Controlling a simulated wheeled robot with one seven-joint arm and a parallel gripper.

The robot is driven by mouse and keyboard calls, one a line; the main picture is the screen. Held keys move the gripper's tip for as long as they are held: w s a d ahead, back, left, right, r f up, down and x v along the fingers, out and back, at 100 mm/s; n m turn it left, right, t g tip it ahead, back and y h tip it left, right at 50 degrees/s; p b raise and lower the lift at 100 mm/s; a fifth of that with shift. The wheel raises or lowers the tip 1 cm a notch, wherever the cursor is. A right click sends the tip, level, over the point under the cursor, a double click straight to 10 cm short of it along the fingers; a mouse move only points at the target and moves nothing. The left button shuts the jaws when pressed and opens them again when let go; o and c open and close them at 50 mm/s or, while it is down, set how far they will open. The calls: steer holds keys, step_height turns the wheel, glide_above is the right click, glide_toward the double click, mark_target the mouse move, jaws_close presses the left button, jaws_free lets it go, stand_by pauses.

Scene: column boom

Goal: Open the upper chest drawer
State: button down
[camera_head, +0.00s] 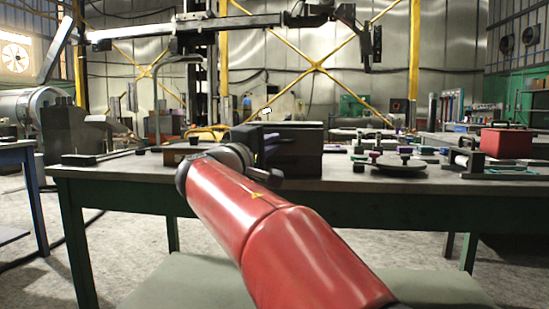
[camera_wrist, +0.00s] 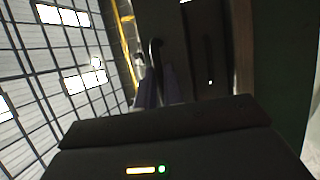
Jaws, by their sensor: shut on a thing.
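The dark chest (camera_head: 293,152) stands on the table, just beyond the end of my red arm in the head view. Its dark front (camera_wrist: 205,30) shows turned sideways in the wrist view, with a curved bar handle (camera_wrist: 155,50) and a second, darker handle (camera_wrist: 209,55) to the right. My gripper (camera_wrist: 159,85) has two bluish fingers, one on each side of the near end of the curved handle, and is shut on it. How far the upper drawer stands out cannot be told.
The table (camera_head: 350,183) holds a round plate (camera_head: 401,167), a red box (camera_head: 506,143) and several small parts to the right of the chest. A brown block (camera_head: 180,153) lies to the left. Grey floor (camera_head: 30,275) shows at the left, beside a blue table.

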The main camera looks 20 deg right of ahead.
steer(key=s+a, duration=0.1)
steer(key=s, duration=0.1)
steer(key=shift+s+a+b, duration=0.3)
steer(key=shift+s+a, duration=0.05)
steer(key=shift+a, duration=0.05)
steer(key=c, duration=1.5)
jaws_free()
steer(key=v, duration=0.7)
steer(key=shift+s+a, duration=0.25)
steer(key=shift+a, duration=0.05)
steer(key=shift+d+f, duration=0.1)
steer(key=shift+f, duration=0.05)
